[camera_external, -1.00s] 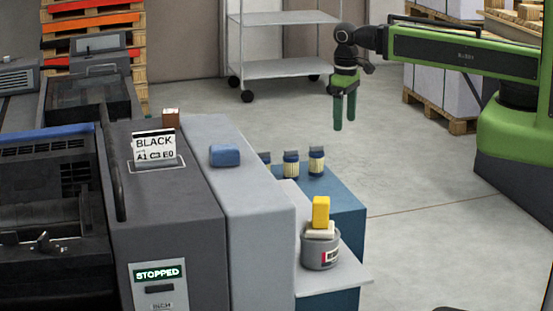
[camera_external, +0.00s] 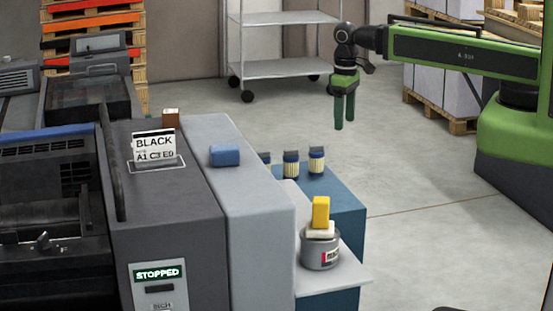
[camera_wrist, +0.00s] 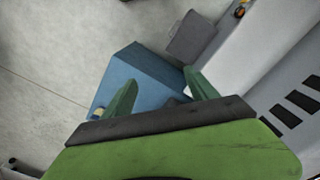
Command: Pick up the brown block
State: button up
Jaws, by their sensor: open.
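The brown block (camera_external: 170,117) stands on top of the dark grey machine, behind the BLACK sign, in the external view. It is small and upright. I cannot make it out in the wrist view. My gripper (camera_external: 344,110) hangs pointing down over open floor, well to the right of the block and apart from everything. Its two green fingers are open and empty. In the wrist view my gripper (camera_wrist: 162,92) shows its fingers spread, with the blue cabinet (camera_wrist: 140,78) below and beyond them.
A white sign (camera_external: 154,147) stands in front of the block. A blue block (camera_external: 225,155) lies on the light grey cover. A yellow block (camera_external: 321,211) sits on a white piece over a grey tin (camera_external: 320,253). Several jars (camera_external: 291,164) stand on the blue cabinet. A trolley (camera_external: 282,69) is behind.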

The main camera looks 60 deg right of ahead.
jog(key=w+a+r+n+t+p, duration=0.1)
jog(key=w, duration=0.6)
jog(key=w+a+r+n+t+p, duration=0.1)
jog(key=w+a+r+p, duration=0.1)
jog(key=w, duration=0.4)
notch_tip(320, 180, up, 19)
jog(key=n+t+y+p, duration=0.25)
jog(key=n+p, duration=0.25)
jog(key=p, duration=1.2)
send_over(174, 111)
jog(key=s+d, duration=0.3)
jog(key=s, duration=0.2)
jog(key=shift+g, duration=0.45)
jog(key=b+x, duration=1.1)
jog(key=x, duration=0.1)
jog(key=shift+d+f+b, duration=0.25)
jog(key=shift+f+b, duration=0.15)
jog(key=shift+f, duration=0.05)
